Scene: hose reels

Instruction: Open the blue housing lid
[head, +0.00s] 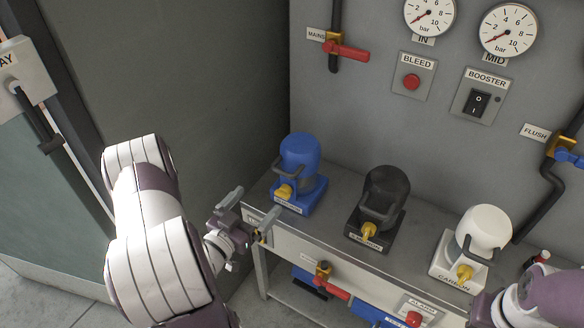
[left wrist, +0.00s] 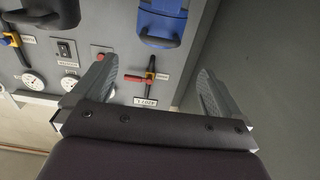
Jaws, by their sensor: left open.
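The blue housing (head: 302,155) stands upright at the left end of the grey bench. It has a rounded blue lid on top, a yellow knob low on its front and a label at its base. The lid looks closed. My left gripper (head: 249,211) is open and empty, left of and in front of the blue housing, apart from it. In the left wrist view, the blue housing (left wrist: 163,22) shows at the top, beyond the two spread fingers (left wrist: 152,92). My right arm shows at the lower right of the head view; its gripper is out of view.
A black housing (head: 387,190) and a white housing (head: 484,232) stand right of the blue one on the bench (head: 335,217). A red-handled valve (head: 346,50), gauges and switches are on the wall panel behind. A dark wall is at left.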

